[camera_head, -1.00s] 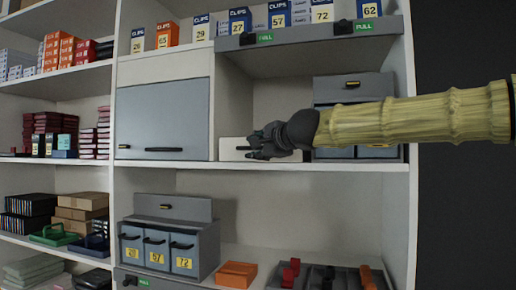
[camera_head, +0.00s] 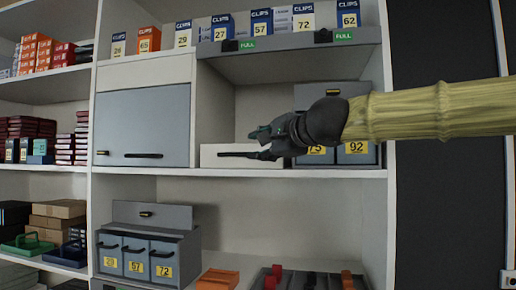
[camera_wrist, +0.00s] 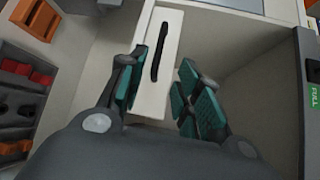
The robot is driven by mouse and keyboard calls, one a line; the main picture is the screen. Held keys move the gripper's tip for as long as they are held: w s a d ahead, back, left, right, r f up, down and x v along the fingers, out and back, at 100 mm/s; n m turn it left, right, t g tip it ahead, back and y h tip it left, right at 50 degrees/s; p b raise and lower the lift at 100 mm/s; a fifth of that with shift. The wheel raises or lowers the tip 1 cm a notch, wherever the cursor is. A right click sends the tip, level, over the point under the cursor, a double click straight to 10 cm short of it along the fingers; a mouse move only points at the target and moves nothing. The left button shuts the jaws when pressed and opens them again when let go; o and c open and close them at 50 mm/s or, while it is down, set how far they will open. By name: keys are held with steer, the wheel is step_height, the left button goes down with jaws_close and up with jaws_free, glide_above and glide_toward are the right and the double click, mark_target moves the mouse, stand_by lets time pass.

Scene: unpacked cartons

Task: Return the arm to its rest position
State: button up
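My gripper (camera_head: 262,143) is at the end of my outstretched arm, in front of the middle shelf's open bay. In the wrist view, its two teal-padded fingers (camera_wrist: 163,78) stand apart with nothing held between them. A white box with a black handle (camera_head: 222,156) is on the shelf behind the fingers, and my gripper partly hides it. The white box also shows in the wrist view (camera_wrist: 173,88), beyond the fingers and next to the bay's side wall. I cannot tell whether a finger touches it.
Grey bins labelled 75 and 92 (camera_head: 355,153) stand behind my wrist. A closed grey cabinet door (camera_head: 143,125) is at left. Numbered bins (camera_head: 150,255) and an orange box (camera_head: 218,279) are below.

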stand_by(0.4)
